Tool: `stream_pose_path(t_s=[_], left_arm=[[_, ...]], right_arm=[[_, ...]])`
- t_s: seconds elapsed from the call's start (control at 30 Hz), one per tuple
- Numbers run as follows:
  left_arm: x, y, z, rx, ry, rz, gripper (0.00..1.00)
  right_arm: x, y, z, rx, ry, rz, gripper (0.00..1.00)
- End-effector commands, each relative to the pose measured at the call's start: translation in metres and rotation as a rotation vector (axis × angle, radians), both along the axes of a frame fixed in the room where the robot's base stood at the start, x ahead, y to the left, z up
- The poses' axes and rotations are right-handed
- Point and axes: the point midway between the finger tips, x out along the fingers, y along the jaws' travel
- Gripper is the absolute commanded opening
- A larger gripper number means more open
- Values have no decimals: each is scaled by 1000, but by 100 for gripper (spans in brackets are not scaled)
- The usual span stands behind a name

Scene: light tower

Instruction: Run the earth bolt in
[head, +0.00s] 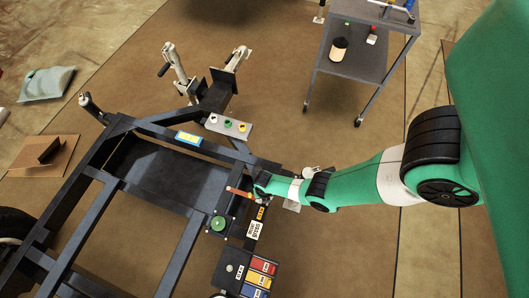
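My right arm reaches in from the right, and its gripper (257,190) is at the right side of the dark trailer frame (176,238). An orange-red strip (239,193) lies just left of the gripper. I cannot tell whether the fingers hold it, since the fingertips are small and partly hidden by the wrist. A round green knob or cap (218,223) sits on a dark plate below and left of the gripper. A small yellow label (261,213) and a white label (254,230) are nearby. I cannot pick out the earth bolt. My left gripper is not in view.
A box with red, blue and yellow panels (242,272) is below. A grey trolley (353,66) stands at the upper right. Brown floor between trolley and frame is mostly clear.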

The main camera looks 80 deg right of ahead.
Motion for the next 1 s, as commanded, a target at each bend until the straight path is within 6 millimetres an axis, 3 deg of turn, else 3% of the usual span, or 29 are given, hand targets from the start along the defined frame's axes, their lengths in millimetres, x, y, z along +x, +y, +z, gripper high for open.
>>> stream_pose_path(t_s=[0.13, 0.43, 1.0], left_arm=[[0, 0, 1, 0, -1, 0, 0], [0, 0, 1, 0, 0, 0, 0], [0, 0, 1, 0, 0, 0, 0]], right_arm=[[0, 0, 1, 0, 0, 0, 54], [0, 0, 1, 0, 0, 0, 0], [0, 0, 1, 0, 0, -65, 0]])
